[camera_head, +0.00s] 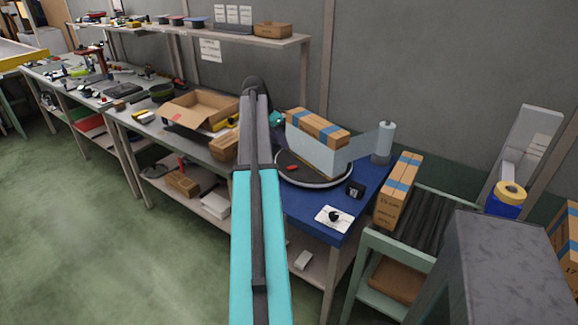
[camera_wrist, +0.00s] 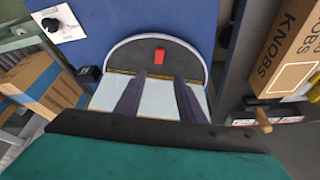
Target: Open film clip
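A turntable (camera_head: 340,184) stands on a blue table, with a small red piece (camera_head: 292,168) near its rim, possibly the film clip. The red piece also shows in the wrist view (camera_wrist: 160,55), beyond my fingertips. A taped cardboard box (camera_head: 318,127) stands on the turntable with a pale film sheet (camera_head: 312,153) at its side. The film runs toward an upright film roll (camera_head: 383,143). My gripper (camera_wrist: 160,80) is open, its two dark fingers apart over a pale surface; I see nothing held. In the head view my arm and the box mostly hide it.
A black block (camera_head: 356,189) and a white plate with a black knob (camera_head: 334,217) sit at the table's front. A taped box (camera_head: 398,190) stands on the roller conveyor (camera_head: 428,221) at right. An open carton (camera_head: 200,108) lies on the left bench.

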